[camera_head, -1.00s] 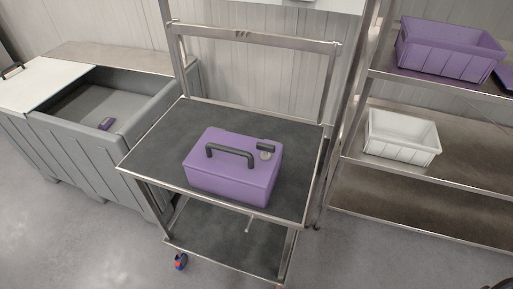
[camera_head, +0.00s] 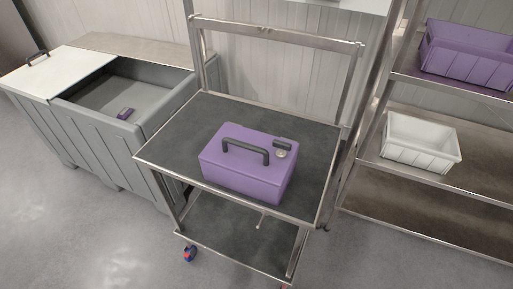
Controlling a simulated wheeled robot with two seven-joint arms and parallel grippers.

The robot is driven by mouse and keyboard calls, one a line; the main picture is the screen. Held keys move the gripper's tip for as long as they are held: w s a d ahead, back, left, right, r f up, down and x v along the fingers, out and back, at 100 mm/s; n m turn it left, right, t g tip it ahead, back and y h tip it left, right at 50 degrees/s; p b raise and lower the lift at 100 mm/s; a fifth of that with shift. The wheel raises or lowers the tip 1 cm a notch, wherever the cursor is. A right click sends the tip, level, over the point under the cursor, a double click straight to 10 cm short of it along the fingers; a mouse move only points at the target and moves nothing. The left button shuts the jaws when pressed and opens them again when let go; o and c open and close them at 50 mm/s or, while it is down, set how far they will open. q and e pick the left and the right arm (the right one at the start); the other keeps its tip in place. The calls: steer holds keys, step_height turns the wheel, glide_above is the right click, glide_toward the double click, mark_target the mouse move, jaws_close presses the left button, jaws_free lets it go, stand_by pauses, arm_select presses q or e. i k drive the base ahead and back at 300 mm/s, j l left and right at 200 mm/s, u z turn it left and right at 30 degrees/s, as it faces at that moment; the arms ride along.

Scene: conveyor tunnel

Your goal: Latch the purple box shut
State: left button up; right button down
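The purple box (camera_head: 244,172) sits on the dark top of the metal cart (camera_head: 166,150), near the middle. Its lid looks down, and a black arched handle (camera_head: 245,151) stands on it. A small dark latch piece (camera_head: 282,143) with a round light disc (camera_head: 281,154) is at the right end of the lid. Whether the latch is fastened is too small to tell. Neither of my grippers is in view.
A grey bin (camera_head: 150,122) with a white lid part (camera_head: 52,72) stands at the left, with a small purple item (camera_head: 126,113) inside. The right shelf holds a purple bin (camera_head: 462,58) and a white bin (camera_head: 420,146). Floor is clear in front.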

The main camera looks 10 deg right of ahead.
mark_target(283, 146)
steer(key=l+u, duration=0.4)
steer(key=k+l+u, duration=0.2)
steer(key=l+u, duration=0.2)
steer(key=k+l+u, duration=0.2)
steer(key=l+u, duration=0.15)
